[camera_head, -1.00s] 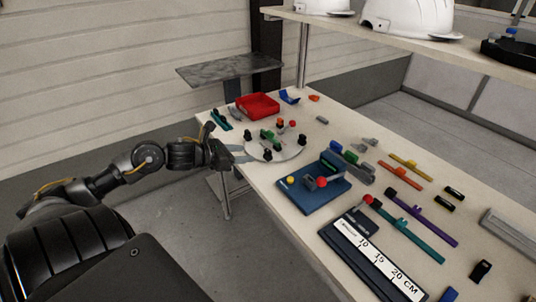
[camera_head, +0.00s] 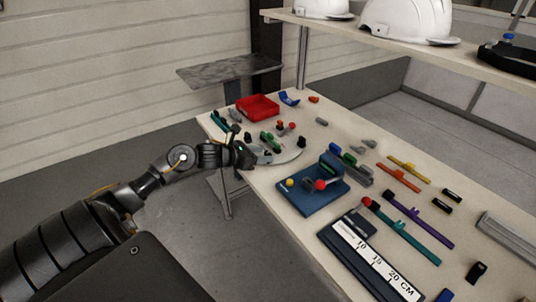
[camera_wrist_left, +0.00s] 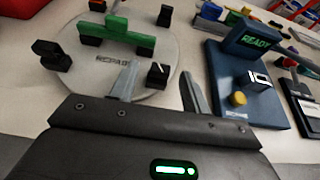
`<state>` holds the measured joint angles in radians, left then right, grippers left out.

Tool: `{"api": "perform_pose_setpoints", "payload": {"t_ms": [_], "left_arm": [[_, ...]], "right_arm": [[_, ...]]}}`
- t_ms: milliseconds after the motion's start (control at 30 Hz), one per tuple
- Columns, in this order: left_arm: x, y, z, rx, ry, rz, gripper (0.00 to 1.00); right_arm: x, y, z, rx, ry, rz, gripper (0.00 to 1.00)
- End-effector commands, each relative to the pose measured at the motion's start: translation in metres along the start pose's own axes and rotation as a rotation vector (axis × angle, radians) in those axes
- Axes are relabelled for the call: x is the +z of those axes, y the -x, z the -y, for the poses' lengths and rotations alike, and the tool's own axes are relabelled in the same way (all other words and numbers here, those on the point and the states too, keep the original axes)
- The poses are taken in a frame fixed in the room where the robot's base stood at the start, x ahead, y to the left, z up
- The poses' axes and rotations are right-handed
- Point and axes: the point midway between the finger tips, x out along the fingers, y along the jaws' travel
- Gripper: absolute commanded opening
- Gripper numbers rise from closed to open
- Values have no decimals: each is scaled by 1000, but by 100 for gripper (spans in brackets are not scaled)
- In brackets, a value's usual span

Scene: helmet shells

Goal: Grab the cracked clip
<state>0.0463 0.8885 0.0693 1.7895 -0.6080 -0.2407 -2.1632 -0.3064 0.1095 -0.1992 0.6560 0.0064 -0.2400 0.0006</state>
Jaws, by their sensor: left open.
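No crack can be made out on any clip at this size. A green clip-like part (camera_wrist_left: 117,32) sits between black blocks on a light grey round plate (camera_wrist_left: 90,72); in the head view the green part (camera_head: 267,138) lies just beyond my left gripper. My left gripper (camera_head: 262,158) hangs over the front edge of that plate, arm coming from the left. The right gripper is not in view.
A blue fixture (camera_head: 312,194) marked READY, with a yellow button and red-knobbed lever, stands right of the plate. A red tray (camera_head: 258,107) lies behind. Coloured strips and a ruler board (camera_head: 374,262) fill the right side. A shelf with white helmets (camera_head: 408,22) overhangs the back.

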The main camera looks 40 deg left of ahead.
Motion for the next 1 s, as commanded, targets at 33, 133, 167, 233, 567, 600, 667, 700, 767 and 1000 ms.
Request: {"api": "perform_pose_setpoints", "payload": {"t_ms": [33, 133, 167, 233, 567, 600, 667, 700, 767, 1000], "left_arm": [[1, -2, 0, 0, -1, 1, 47], [0, -4, 0, 0, -2, 0, 47], [0, -4, 0, 0, -2, -1, 47], [0, -4, 0, 0, -2, -1, 47], [0, -4, 0, 0, -2, -1, 11], [0, -4, 0, 0, -2, -1, 5], [0, -4, 0, 0, -2, -1, 0], [0, -4, 0, 0, -2, -1, 0], [0, -3, 0, 0, -2, -1, 0], [2, -3, 0, 0, -3, 0, 0]], "right_arm": [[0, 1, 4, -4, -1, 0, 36], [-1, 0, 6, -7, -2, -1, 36], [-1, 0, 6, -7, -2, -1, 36], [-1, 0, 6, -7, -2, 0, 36], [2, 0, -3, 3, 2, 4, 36], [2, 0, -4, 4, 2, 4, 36], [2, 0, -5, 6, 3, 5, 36], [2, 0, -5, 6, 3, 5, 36], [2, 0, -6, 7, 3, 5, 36], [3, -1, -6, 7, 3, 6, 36]]}}
